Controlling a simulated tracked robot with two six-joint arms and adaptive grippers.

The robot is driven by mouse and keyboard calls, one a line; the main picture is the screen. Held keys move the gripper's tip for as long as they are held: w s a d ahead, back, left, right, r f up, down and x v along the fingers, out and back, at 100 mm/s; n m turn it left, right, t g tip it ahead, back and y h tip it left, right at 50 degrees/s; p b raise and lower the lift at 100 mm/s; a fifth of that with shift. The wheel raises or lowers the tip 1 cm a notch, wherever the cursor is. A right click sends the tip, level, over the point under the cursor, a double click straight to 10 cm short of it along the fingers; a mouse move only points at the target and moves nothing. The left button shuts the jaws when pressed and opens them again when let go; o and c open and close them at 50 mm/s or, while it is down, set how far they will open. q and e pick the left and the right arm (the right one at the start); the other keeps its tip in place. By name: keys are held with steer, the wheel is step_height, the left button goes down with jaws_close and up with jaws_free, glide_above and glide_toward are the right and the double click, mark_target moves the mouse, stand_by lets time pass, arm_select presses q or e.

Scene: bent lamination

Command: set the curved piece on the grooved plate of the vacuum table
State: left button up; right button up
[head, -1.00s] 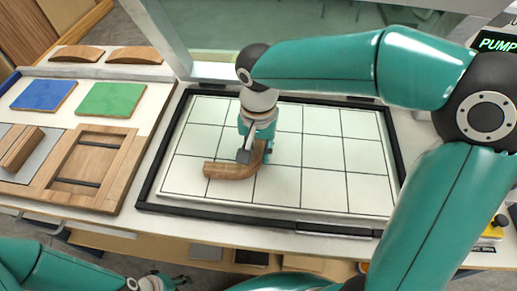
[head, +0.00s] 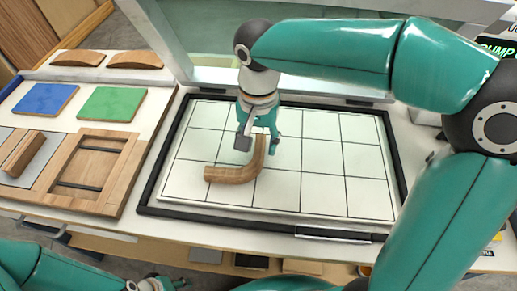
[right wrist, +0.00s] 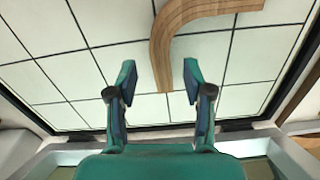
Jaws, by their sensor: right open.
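The curved piece (head: 232,174), a bent strip of striped wood, rests on the white grooved plate (head: 320,190) of the vacuum table, left of its middle. In the right wrist view the curved piece (right wrist: 172,28) lies on the gridded plate (right wrist: 225,60), one end toward the jaws. My right gripper (head: 258,147) is open and empty, above the far end of the piece. Its two spread fingers (right wrist: 160,82) show apart from the piece in the right wrist view. My left gripper (head: 165,284) shows only partly at the bottom edge; its jaws are unclear.
A black frame (head: 153,183) surrounds the plate. To the left are a blue block (head: 45,98), a green block (head: 111,103), a wooden frame (head: 118,170) and curved wooden pieces (head: 135,57) at the back. The plate's right half is clear.

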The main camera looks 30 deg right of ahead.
step_height(320, 180, up, 7)
steer(key=shift+p, duration=0.45)
steer(key=shift+s+d, duration=0.1)
